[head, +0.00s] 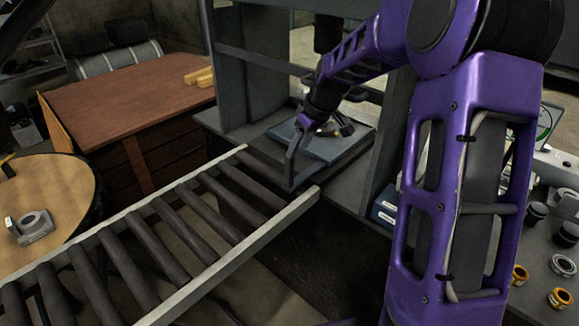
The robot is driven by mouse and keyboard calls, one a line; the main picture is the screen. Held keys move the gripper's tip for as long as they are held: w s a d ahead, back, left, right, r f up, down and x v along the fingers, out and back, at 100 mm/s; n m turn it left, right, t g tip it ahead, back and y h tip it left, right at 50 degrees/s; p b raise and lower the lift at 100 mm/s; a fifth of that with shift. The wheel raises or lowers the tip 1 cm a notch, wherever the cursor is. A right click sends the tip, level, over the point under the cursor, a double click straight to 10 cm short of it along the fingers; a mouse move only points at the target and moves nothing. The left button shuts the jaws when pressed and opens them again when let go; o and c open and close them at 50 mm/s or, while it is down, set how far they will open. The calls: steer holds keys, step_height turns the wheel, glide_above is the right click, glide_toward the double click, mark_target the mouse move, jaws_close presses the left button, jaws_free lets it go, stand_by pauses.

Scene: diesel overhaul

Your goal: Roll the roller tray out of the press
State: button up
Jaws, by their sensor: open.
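The roller tray (324,159) is a flat blue-grey plate sitting inside the press frame (249,64). A grey upright handle (290,166) stands at its front left edge, close to the inner end of the roller track (221,256). A small metallic part (343,126) rests on the tray, partly hidden by my arm. My gripper (303,122) is open at the top of the handle. Its fingers are small and dark here, and I cannot tell whether they touch the handle.
The roller track runs from the press to the lower left, its rollers bare. A wooden desk (128,96) stands behind it, and a round table (45,190) with a metal part is at left. At right, a bench holds several rings and dark cylinders (537,211).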

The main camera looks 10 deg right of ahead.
mark_target(293, 160)
steer(key=x, duration=0.9)
steer(key=shift+w+f, duration=0.1)
steer(key=shift+f, duration=0.25)
steer(key=shift+c, duration=0.3)
jaws_close()
stand_by(0.5)
